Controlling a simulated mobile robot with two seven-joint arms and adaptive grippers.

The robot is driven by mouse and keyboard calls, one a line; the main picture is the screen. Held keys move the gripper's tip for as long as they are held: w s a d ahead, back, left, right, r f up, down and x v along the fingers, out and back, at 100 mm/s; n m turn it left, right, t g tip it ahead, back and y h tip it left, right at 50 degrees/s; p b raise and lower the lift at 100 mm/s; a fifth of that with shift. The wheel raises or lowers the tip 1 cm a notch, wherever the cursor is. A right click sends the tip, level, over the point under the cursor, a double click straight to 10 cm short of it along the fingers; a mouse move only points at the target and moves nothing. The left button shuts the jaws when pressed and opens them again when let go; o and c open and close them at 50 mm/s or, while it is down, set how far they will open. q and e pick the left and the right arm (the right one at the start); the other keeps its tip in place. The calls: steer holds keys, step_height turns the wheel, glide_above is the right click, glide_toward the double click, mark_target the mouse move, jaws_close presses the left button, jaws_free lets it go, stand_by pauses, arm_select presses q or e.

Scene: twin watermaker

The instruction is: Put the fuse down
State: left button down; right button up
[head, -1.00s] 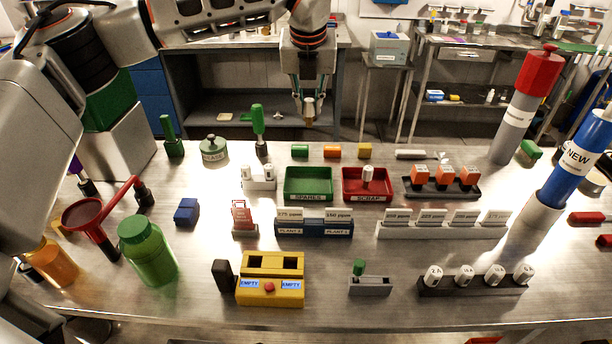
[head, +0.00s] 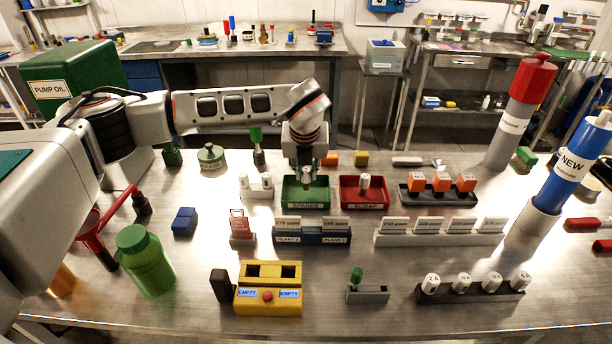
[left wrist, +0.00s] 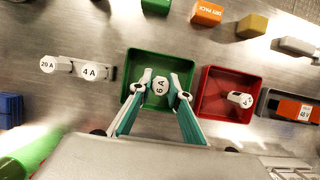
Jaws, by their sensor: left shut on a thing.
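My left gripper (head: 305,184) is shut on a white fuse marked 6 A (left wrist: 160,86), gripped between the fingertips in the left wrist view. Gripper and fuse are over the green tray (head: 305,207), which is labelled SPARES. The green tray's floor also shows around the fingers in the left wrist view (left wrist: 137,62). I cannot tell whether the fuse touches the tray floor. The red tray (head: 364,206), labelled SCRAP, stands just right of it with a white fuse (head: 365,182) inside. My right gripper is not in view.
A small rack with two white fuses (head: 257,184) stands left of the green tray. Labelled card holders (head: 311,237) stand in front of it. Orange (head: 330,159) and yellow (head: 361,158) blocks lie behind the trays. A black rack with orange blocks (head: 437,198) is at right.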

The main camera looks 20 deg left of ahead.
arm_select(q)
steer(key=shift+f, duration=0.75)
steer(key=shift+f, duration=0.1)
steer(key=shift+f, duration=0.15)
steer(key=c, duration=1.9)
jaws_free()
steer(key=shift+r, duration=0.4)
steer(key=v, duration=1.1)
steer(key=shift+s+r+b, duration=0.2)
steer(key=shift+r+b, duration=0.15)
